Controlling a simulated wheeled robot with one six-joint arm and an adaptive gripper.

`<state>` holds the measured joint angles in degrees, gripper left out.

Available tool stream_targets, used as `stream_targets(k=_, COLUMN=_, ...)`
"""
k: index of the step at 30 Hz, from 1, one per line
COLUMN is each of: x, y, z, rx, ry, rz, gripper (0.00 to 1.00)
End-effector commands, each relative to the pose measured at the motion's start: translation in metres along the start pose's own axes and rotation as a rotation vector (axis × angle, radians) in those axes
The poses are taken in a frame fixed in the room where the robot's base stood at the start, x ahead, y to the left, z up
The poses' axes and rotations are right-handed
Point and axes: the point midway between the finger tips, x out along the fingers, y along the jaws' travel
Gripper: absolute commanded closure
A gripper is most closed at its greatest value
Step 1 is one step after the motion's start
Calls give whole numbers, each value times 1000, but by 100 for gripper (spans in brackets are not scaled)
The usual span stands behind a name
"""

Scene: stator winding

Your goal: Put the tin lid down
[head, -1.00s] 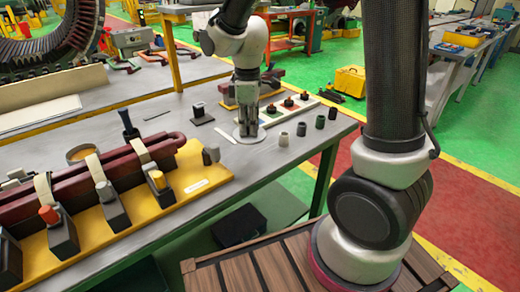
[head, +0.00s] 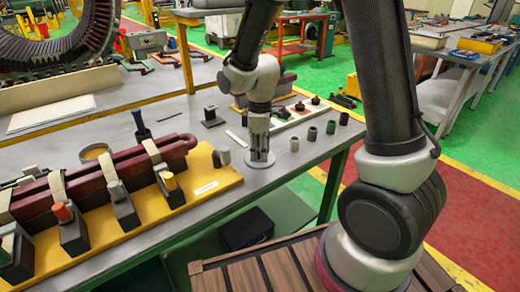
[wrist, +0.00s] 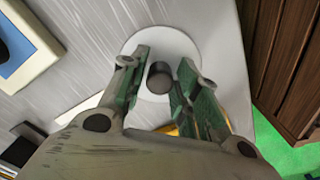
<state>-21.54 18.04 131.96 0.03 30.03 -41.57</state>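The tin lid (head: 259,162) is a flat round grey disc. In the head view it appears to lie flat on the grey bench near its front edge. In the wrist view the lid (wrist: 165,40) shows pale, with a dark round knob (wrist: 160,76) at its middle. My gripper (head: 259,140) points down over the lid. In the wrist view its green-padded fingers (wrist: 162,72) stand on either side of the knob, with narrow gaps showing, so it looks slightly open. The knob is hidden in the head view. An open round tin (head: 95,152) stands behind the red coil.
A yellow fixture board (head: 215,185) with clamped red coils fills the left of the bench. Small dark and grey cups (head: 312,133) stand right of the lid. A white tray (head: 290,115) with dark knobbed parts lies behind. The bench's front edge is close to the lid.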

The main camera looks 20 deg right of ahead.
Motion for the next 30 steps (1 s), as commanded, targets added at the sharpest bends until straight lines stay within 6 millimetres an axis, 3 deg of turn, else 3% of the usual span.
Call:
stream_targets(k=9, x=-1, y=0, z=0, rx=0, ry=0, rz=0, gripper=57)
stream_targets(k=13, x=-10, y=1, z=-1, rx=0, ry=2, rz=2, gripper=57)
stream_targets(k=24, x=-88, y=1, z=-1, rx=0, ry=4, rz=4, gripper=57)
stream_targets(k=30, x=-116, y=0, z=0, rx=0, ry=2, rz=2, gripper=57)
